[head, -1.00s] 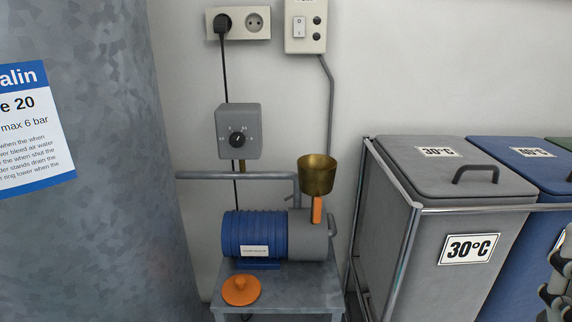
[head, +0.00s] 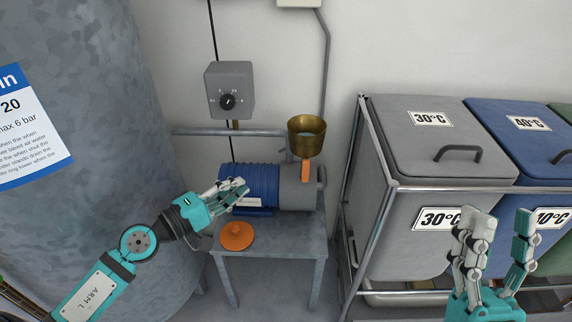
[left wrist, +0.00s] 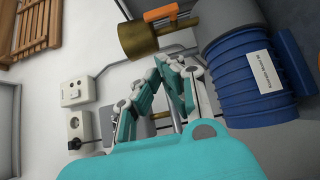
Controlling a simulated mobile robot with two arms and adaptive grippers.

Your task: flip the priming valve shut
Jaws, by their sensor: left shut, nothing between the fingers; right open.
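The priming valve's orange lever (head: 305,170) hangs below the brass funnel (head: 307,137) on the grey end of the blue pump (head: 262,186). In the left wrist view the lever (left wrist: 161,13) shows at the top beside the brass funnel (left wrist: 147,37), with the pump (left wrist: 245,80) to the right. My left gripper (head: 243,188) is shut and empty. In the head view it overlaps the pump's left front, to the left of the lever and apart from it. My right gripper (head: 498,215) is open and empty in front of the laundry bins.
An orange cap (head: 236,237) lies on the small grey table (head: 285,262) below the pump. A grey pressure switch (head: 229,88) is on the wall. A galvanized tank (head: 70,130) fills the left. Lidded bins (head: 405,205) in a metal frame stand at the right.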

